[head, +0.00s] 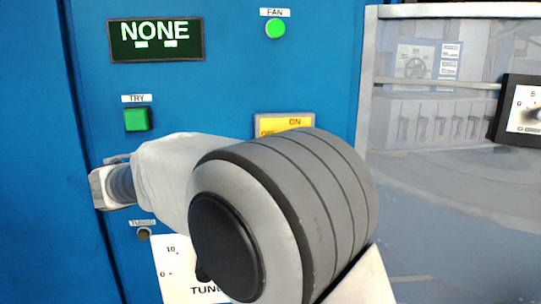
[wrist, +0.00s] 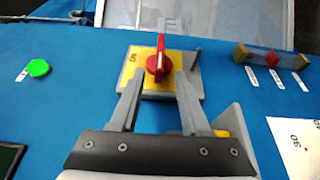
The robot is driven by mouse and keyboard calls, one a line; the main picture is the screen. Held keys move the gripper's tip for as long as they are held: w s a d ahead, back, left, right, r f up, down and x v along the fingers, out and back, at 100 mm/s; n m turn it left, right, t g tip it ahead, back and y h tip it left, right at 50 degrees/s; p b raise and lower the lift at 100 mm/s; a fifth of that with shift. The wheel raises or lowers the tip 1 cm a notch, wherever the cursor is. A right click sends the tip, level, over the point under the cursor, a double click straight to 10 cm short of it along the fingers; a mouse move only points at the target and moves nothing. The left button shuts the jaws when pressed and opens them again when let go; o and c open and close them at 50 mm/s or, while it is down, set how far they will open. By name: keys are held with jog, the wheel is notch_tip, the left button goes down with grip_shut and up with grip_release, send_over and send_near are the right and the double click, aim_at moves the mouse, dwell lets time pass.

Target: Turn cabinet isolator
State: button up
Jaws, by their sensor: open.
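The cabinet isolator is a red handle (wrist: 159,64) on a yellow plate (wrist: 146,82) with a grey surround, on the blue cabinet front. In the wrist view the handle runs roughly up and down the picture, and "ON" is printed to its left. My gripper (wrist: 160,84) is open, its two grey fingers reaching over the plate on either side of the handle's line. I cannot tell whether they touch it.
The blue cabinet (head: 230,80) carries a display reading "NONE" (head: 156,39), a green FAN button (head: 276,29) and a green square button (head: 137,119). A grey post (wrist: 195,58) stands right beside the plate. A bar with coloured blocks (wrist: 272,58) lies further right.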

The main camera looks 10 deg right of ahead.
jog(key=v, duration=0.9)
jog(key=shift+a, duration=0.2)
jog(key=shift+s+d, duration=0.1)
jog(key=s+d+f+g+y, duration=0.2)
jog(key=s+d+f+y, duration=0.2)
jog(key=d, duration=0.5)
jog(key=s+d+f+g+y, duration=0.2)
jog(key=s+d+f+y, duration=0.15)
jog(key=d, duration=0.55)
jog(key=s+f+m+t+y, duration=0.2)
jog(key=s+f+m+y, duration=0.2)
jog(key=s+f+y, duration=0.5)
jog(key=s+f, duration=0.1)
jog(key=s, duration=0.3)
jog(key=shift+f+m+t, duration=0.15)
jog(key=shift+m+t, duration=0.15)
jog(key=shift+t, duration=0.1)
